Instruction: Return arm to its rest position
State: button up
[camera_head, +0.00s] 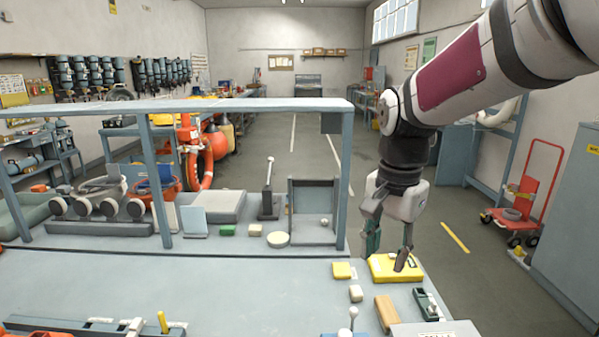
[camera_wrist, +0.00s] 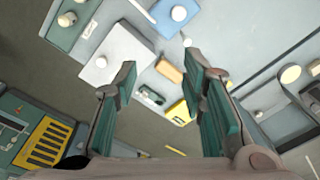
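My gripper (camera_head: 387,257) hangs from the arm at the right of the head view, fingers pointing down. It is above the right end of the workbench, over or close to a yellow case (camera_head: 396,268). In the wrist view, my gripper (camera_wrist: 163,72) has its two green-padded fingers well apart, with nothing held between them. My arm (camera_head: 455,70) reaches in from the upper right and bends down at the wrist. The bench top and small items show beyond the fingers in the wrist view.
The workbench (camera_head: 200,285) carries small blocks, a wooden block (camera_head: 386,312) and a green device (camera_head: 427,304) near the gripper. A grey overhead frame (camera_head: 240,104) stands left of the arm. A red hand truck (camera_head: 535,190) and grey cabinet (camera_head: 575,230) stand right; floor lies between.

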jog(key=s+d+r+n+t, duration=0.1)
jog(key=s+n, duration=0.3)
jog(key=s, duration=0.5)
jog(key=s+d+r+n+t, duration=0.2)
jog(key=s+n, duration=0.3)
jog(key=s, duration=0.5)
jog(key=shift+d+r+t, duration=0.3)
jog(key=shift+d+t, duration=0.3)
jog(key=shift+t, duration=0.3)
